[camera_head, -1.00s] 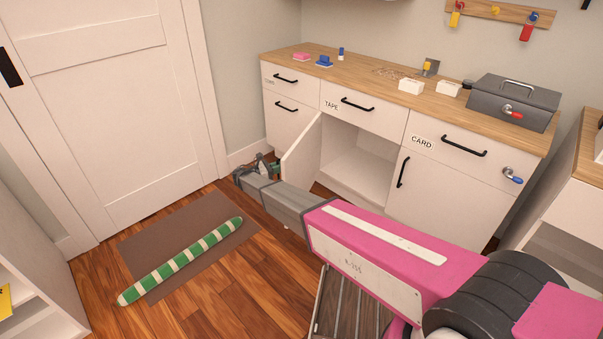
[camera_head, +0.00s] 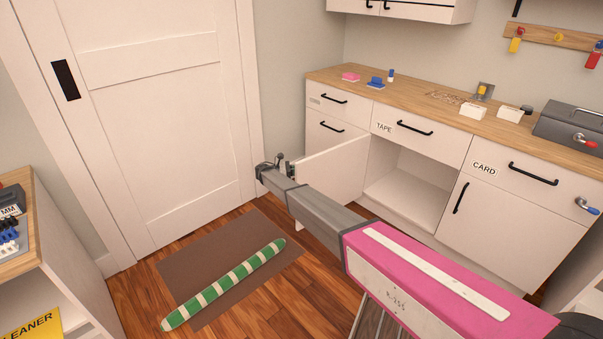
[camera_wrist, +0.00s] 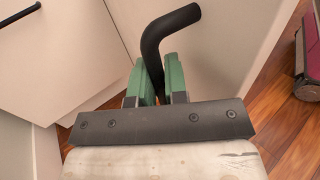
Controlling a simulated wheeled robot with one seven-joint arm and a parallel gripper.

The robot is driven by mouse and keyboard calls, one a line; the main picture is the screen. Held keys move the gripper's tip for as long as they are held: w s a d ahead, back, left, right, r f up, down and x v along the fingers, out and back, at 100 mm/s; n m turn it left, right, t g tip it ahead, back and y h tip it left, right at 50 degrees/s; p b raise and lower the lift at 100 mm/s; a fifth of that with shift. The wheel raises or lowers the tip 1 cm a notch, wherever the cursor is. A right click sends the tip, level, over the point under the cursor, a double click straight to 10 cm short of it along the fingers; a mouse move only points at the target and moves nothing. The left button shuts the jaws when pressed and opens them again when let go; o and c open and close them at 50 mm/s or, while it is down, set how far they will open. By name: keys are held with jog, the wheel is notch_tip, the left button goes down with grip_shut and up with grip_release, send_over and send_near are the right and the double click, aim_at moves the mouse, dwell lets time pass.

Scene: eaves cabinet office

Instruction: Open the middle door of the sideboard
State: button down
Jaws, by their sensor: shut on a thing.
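The sideboard (camera_head: 395,136) stands against the wall with a wooden top. Its middle door (camera_head: 330,168), below the TAPE drawer (camera_head: 405,138), is swung out wide on its left side, and the empty-looking middle compartment (camera_head: 410,185) shows. My gripper (camera_head: 277,165) is at the door's free edge, partly hidden by my arm in the head view. In the wrist view, my gripper's green fingers (camera_wrist: 160,82) are shut on the black bar handle (camera_wrist: 165,35) of the door, one finger on each side.
A green-and-white striped roll (camera_head: 225,284) lies on a brown mat (camera_head: 195,262) on the floor, left of my arm. A closed white room door (camera_head: 150,110) is behind it. A shelf unit (camera_head: 40,230) stands at the left. A grey toolbox (camera_head: 570,128) sits on the sideboard top.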

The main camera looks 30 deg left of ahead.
jog(key=c, duration=1.2)
grip_release()
jog(key=shift+d, duration=0.1)
jog(key=shift+o, duration=0.2)
jog(key=v, duration=1)
jog(key=shift+a, duration=0.35)
jog(key=shift+s, duration=0.2)
